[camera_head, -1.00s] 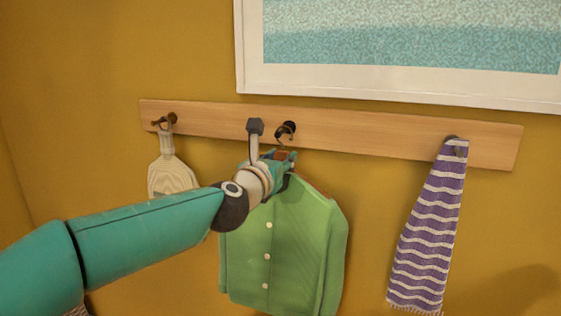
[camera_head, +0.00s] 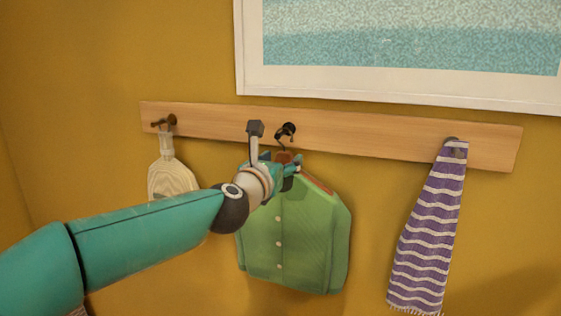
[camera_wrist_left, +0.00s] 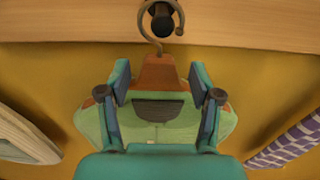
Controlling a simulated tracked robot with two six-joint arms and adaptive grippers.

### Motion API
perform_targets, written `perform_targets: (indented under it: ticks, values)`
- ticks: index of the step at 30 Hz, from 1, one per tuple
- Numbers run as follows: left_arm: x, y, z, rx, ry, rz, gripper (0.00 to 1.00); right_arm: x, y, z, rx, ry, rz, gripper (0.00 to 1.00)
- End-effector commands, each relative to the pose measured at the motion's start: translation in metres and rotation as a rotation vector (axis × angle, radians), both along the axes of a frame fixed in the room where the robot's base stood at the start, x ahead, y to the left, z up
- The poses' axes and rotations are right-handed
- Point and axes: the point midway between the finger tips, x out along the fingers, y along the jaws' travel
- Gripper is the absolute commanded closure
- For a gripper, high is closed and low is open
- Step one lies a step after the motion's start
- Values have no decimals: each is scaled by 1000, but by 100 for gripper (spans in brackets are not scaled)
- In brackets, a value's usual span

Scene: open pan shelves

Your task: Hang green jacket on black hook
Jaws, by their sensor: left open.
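The green jacket (camera_head: 300,240) is on a wooden hanger (camera_head: 318,186) with a curled metal hook. The metal hook (camera_wrist_left: 146,27) is looped over the black hook (camera_wrist_left: 163,22) on the wall rail, and the jacket hangs below it. The black hook also shows in the head view (camera_head: 288,129). My left gripper (camera_head: 282,163) is in front of the jacket's collar. In the left wrist view its two fingers (camera_wrist_left: 160,82) are spread apart, one either side of the hanger's middle, with gaps beside it. My gripper and wrist hide part of the jacket's left shoulder. My right gripper is not in view.
A wooden rail (camera_head: 380,138) runs along the yellow wall. A pale oven mitt-like item (camera_head: 170,176) hangs at left, and a purple-and-white striped towel (camera_head: 431,225) at right. A framed picture (camera_head: 400,88) is above. Wall space between jacket and towel is clear.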

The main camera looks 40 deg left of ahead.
Motion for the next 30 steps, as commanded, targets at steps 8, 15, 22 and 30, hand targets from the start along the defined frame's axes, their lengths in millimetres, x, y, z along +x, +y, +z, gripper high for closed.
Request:
perform_targets:
  ticks: [8,15,22,30]
  values:
    - [-1,0,1,0,-2,1,36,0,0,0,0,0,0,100]
    - [-7,-1,2,0,-3,1,36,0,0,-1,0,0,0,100]
    - [-13,-3,1,0,-2,1,36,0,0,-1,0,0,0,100]
    - [-21,-5,1,0,-2,0,36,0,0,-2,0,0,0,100]
